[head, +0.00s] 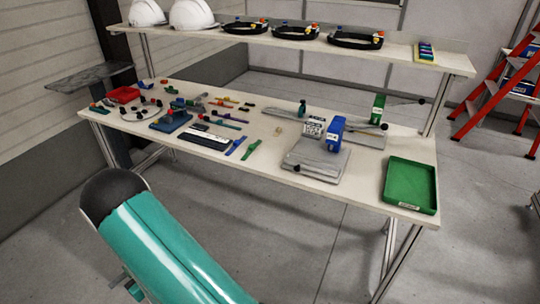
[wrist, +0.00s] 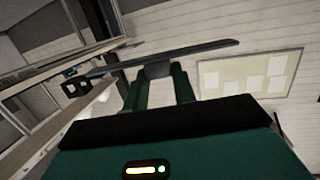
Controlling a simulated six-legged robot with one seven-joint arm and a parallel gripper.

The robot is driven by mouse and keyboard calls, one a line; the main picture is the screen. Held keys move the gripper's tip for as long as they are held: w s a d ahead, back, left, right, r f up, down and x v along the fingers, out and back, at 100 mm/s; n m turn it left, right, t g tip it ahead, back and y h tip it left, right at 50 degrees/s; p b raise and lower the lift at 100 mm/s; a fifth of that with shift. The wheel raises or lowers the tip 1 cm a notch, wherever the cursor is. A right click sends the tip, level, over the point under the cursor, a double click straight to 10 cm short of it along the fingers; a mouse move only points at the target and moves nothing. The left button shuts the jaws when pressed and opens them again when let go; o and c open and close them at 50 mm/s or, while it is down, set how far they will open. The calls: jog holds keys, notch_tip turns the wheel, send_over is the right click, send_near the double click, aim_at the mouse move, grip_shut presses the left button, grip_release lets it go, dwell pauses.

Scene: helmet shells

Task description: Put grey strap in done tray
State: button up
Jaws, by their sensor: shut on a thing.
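A long dark grey strap (wrist: 205,48) lies across my gripper (wrist: 158,72) in the wrist view. My gripper is shut on it near its middle, and both ends stick out past the green fingers. The strap is held up in the air, clear of the bench. The green done tray (head: 411,186) sits at the right front corner of the bench in the head view and looks empty. Its label is too small to read. My gripper and the strap are not visible in the head view; only my teal arm shows there.
The workbench (head: 235,165) holds a grey fixture with a blue block (head: 334,134), a green-topped press (head: 378,108), and several small tools and straps at left. A shelf above carries white helmet shells (head: 191,14) and black headbands (head: 355,41). A red ladder (head: 490,85) stands right.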

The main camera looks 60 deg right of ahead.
jog(key=s+d+r+m+g+h, duration=0.1)
jog(key=s+d+r+m+h, duration=0.2)
jog(key=d, duration=0.8)
jog(key=d+r+m+g+h, duration=0.2)
jog(key=d+r+h, duration=0.15)
jog(key=d, duration=0.75)
jog(key=s+d+r+m+g+h, duration=0.1)
jog(key=s+d+r+m+h, duration=0.2)
jog(key=d, duration=0.8)
jog(key=s+d+r+m+g+h, duration=0.3)
jog(key=s+d+r+m+g, duration=0.1)
jog(key=s+d, duration=0.7)
jog(key=s+d+r+m+g+h, duration=0.3)
jog(key=s+d+r+g, duration=0.2)
jog(key=s+d, duration=0.5)
jog(key=shift+s+d+r+m, duration=0.4)
jog(key=shift+d+r, duration=0.35)
jog(key=shift+d, duration=0.4)
jog(key=shift+w+f, duration=0.1)
